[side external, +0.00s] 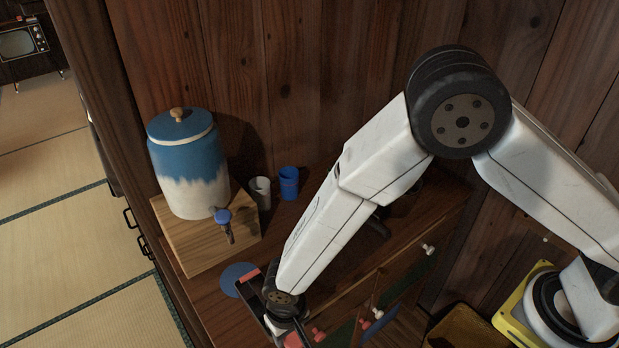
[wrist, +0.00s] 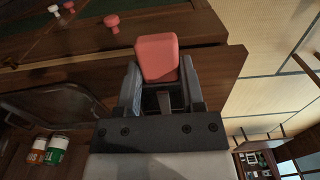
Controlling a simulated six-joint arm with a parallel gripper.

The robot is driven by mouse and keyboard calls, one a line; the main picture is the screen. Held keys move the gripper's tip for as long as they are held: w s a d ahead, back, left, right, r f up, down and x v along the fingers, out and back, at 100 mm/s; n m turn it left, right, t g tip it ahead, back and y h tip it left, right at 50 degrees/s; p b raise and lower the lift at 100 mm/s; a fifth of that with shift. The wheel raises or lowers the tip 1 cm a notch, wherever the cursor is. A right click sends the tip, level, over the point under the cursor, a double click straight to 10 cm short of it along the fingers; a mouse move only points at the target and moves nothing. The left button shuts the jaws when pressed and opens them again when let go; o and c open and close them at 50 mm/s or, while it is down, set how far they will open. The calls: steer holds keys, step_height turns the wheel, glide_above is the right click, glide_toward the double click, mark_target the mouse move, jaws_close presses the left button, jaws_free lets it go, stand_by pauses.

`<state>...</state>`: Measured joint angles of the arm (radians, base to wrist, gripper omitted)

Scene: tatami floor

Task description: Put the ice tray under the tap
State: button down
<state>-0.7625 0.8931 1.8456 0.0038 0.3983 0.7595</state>
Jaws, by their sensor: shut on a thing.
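My gripper (wrist: 160,88) is shut on a rounded coral-red piece, seemingly the ice tray (wrist: 157,57), which sticks out past the fingers in the wrist view. In the side view my gripper (side external: 262,290) is low at the cabinet's front edge, and only a slim red part of the tray (side external: 250,275) shows; the rest is hidden. The tap (side external: 223,217) has a blue handle and a dark spout. It sits low on a blue-and-white lidded jar on a wooden block. The gripper is below and right of the tap, apart from it. A flat blue disc (side external: 236,275) lies beside the gripper.
A grey cup (side external: 260,191) and a blue cup (side external: 288,183) stand right of the jar (side external: 190,180), near the wall. The wooden block (side external: 190,250) is an edge beside the disc. Drawer knobs (side external: 428,249) stick out in front. Two cans (wrist: 47,150) show in the wrist view.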

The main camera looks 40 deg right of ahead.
mark_target(265, 309)
steer(key=w, duration=0.8)
steer(key=shift+w, duration=0.3)
steer(key=shift+w+f, duration=0.15)
steer(key=shift+f, duration=1.6)
steer(key=shift+f, duration=0.15)
steer(key=shift+c, duration=1)
jaws_free()
steer(key=shift+r, duration=6.15)
